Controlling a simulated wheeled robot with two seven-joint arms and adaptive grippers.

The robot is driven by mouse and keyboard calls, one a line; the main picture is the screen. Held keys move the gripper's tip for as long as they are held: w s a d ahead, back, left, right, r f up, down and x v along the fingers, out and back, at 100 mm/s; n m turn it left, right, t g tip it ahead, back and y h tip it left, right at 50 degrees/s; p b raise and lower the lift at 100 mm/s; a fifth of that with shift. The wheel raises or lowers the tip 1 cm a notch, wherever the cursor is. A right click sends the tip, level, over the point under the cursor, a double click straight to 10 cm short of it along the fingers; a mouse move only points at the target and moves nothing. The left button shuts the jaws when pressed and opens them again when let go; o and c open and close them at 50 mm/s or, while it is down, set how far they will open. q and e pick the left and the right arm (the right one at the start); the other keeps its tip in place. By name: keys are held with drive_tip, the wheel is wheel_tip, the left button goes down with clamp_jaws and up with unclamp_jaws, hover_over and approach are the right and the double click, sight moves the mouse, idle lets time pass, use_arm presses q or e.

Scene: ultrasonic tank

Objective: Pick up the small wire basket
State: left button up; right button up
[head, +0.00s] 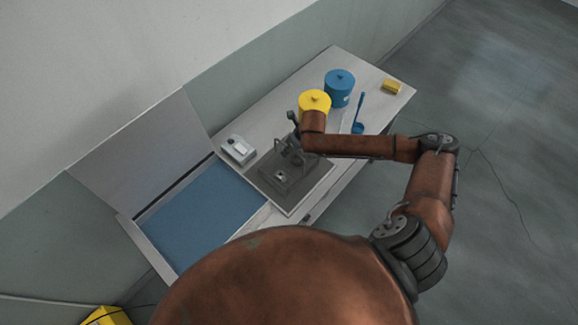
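A dark grey square thing (299,188), which looks like the wire basket on a pale-rimmed tray (290,212), sits on the bench beside the blue tank. A small light-grey part (281,177) shows inside it. The wires are too fine to make out. My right gripper (287,156) is over the far side of this dark square, with its arm coming in from the right. Its fingers blend with the dark surface, so I cannot tell whether they are open, shut or touching the basket. My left gripper is not in view.
A tank with blue inside (205,215) and a raised lid (150,140) is at left. A white box (238,150), yellow canister (314,101), blue canister (339,86), blue ladle-like tool (358,118) and yellow block (392,87) stand on the bench (350,62).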

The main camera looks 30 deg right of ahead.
drive_tip(key=shift+c, duration=0.5)
clamp_jaws()
drive_tip(key=shift+w, duration=0.1)
